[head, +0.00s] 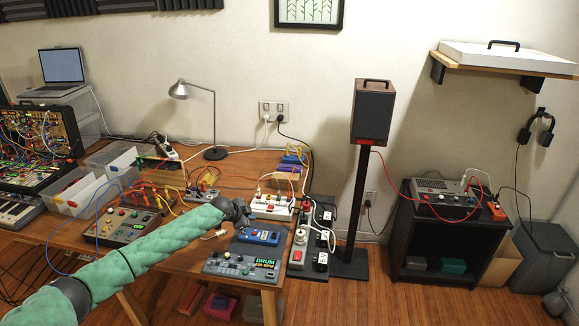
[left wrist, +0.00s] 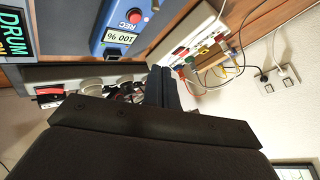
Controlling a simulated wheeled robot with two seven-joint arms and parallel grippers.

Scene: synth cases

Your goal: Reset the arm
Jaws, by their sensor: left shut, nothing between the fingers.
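My left arm (head: 140,252), in a green quilted sleeve, reaches in from the lower left over the wooden table. My left gripper (head: 243,213) is dark and small in the head view, just above and behind the blue box. In the left wrist view its dark fingers (left wrist: 165,86) are together with nothing between them.
Cables and a synth box (head: 117,228) lie near my forearm. A speaker (head: 372,112) on a stand rises beyond the table.

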